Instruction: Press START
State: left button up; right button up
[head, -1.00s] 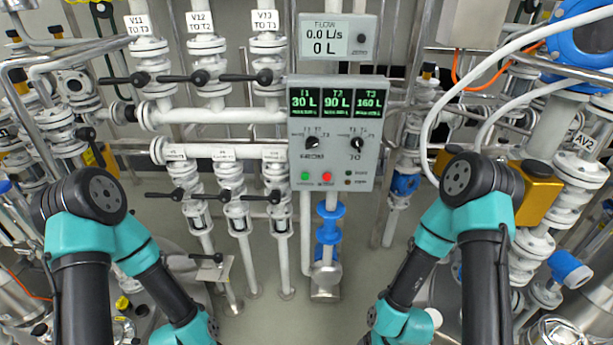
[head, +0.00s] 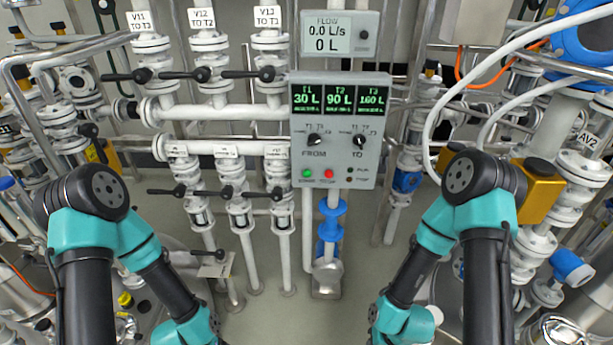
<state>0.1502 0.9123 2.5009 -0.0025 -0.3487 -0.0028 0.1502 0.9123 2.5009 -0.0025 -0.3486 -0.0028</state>
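The grey control panel (head: 325,165) hangs in the middle of the head view. Its green button (head: 307,173), with a small label under it that looks like START, sits at the lower left. A red button (head: 329,174) is just right of it. Above are the FROM knob (head: 314,140) and the TO knob (head: 359,140). Three displays on top read T1 30 L, T2 90 L and T3 160 L. Both my arms reach down past the bottom edge, so neither gripper shows. No arm touches the panel.
A flow display (head: 338,35) above reads 0.0 L/s and 0 L. Valves with black handles, such as the one labelled V12 (head: 203,75), stand left of the panel. White hoses (head: 432,110) curve at the right.

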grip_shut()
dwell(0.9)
